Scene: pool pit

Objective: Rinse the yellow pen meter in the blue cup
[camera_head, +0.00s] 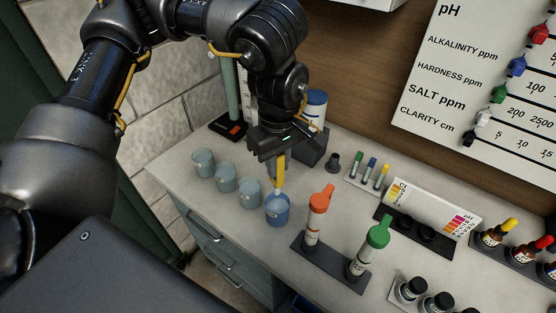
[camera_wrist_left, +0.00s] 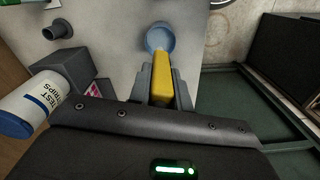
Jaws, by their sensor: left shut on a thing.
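My left gripper (camera_head: 279,152) is shut on the yellow pen meter (camera_head: 280,173) and holds it upright, pointing down. The blue cup (camera_head: 277,211) stands on the counter directly under it. The meter's pale lower end reaches the cup's mouth in the head view; how deep it sits inside I cannot tell. In the left wrist view the yellow meter (camera_wrist_left: 163,75) lies between the grey fingers (camera_wrist_left: 162,90), with the blue cup (camera_wrist_left: 159,37) just beyond its tip. My right gripper is not in view.
Several grey-blue cups (camera_head: 226,178) stand in a row left of the blue cup. A dark rack with an orange-capped tube (camera_head: 318,215) and a green-capped tube (camera_head: 366,250) stands to the right. A test strips bottle (camera_head: 315,107) is behind the gripper. The counter's front edge is close to the cups.

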